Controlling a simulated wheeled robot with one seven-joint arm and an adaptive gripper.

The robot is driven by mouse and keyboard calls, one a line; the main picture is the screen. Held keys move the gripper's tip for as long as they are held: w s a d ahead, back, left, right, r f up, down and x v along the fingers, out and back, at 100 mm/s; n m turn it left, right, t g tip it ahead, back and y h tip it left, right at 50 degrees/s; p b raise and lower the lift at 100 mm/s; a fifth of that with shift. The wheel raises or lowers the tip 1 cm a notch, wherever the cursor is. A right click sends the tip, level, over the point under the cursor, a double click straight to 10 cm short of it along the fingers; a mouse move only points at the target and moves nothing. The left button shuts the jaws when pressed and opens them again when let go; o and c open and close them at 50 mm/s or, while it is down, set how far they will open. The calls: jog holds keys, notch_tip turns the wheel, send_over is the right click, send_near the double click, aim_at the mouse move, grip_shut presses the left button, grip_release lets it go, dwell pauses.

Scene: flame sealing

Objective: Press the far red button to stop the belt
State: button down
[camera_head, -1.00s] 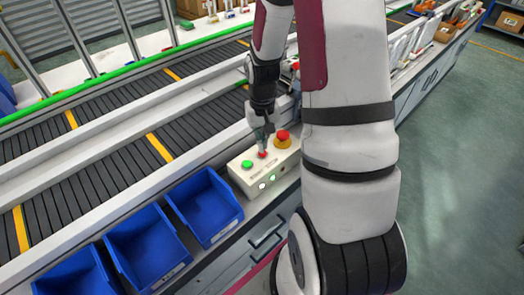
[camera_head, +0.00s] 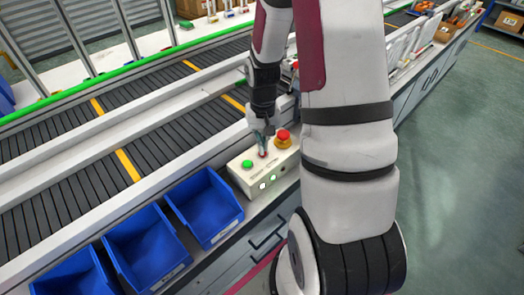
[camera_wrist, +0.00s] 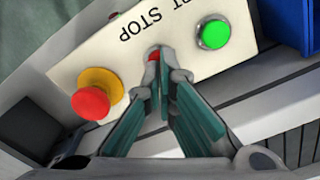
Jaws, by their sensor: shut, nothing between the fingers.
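A cream control box (camera_head: 279,183) stands beside the conveyor belt (camera_head: 60,200). It carries a green button (camera_head: 247,164), a small red button (camera_wrist: 153,56) in the middle and a large red mushroom button (camera_head: 283,135) on a yellow collar. The wrist view shows the lettering STOP upside down near the small red button. My gripper (camera_head: 263,151) is shut and empty, pointing down with its fingertips at the small red button. The fingertips partly hide this button; I cannot tell whether they touch it or whether it is pressed. The mushroom button is to one side, clear of the fingers.
Blue bins (camera_head: 205,207) stand in front of the belt, left of the box. Metal rails (camera_head: 120,140) run along the belt. My arm covers the area right of the box. Open floor (camera_head: 450,180) lies at the right.

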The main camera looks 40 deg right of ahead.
jog(key=shift+f+b, duration=0.35)
jog(key=shift+f, duration=0.3)
dwell(0.4)
jog(key=shift+r, duration=0.1)
notch_tip(320, 180, up, 8)
jog(key=p, duration=0.5)
dwell(0.8)
jog(key=s+a+r+n+t, duration=0.1)
jog(key=s+a+r, duration=0.25)
jog(key=r, duration=0.35)
jog(key=s+a+r+n+t, duration=0.1)
jog(key=s+a+r+n, duration=0.1)
jog(key=a+r, duration=0.45)
jog(key=s+a+r+n+t, duration=0.1)
jog(key=s+a+r, duration=0.2)
jog(key=r, duration=0.6)
jog(key=s+a+r+n+t, duration=0.1)
jog(key=s+a+r+t, duration=0.1)
jog(key=s+a, duration=0.3)
jog(key=shift+s+r+n, duration=0.3)
jog(key=shift+s+r, duration=0.55)
jog(key=shift+s, duration=0.8)
jog(key=shift+d, duration=0.1)
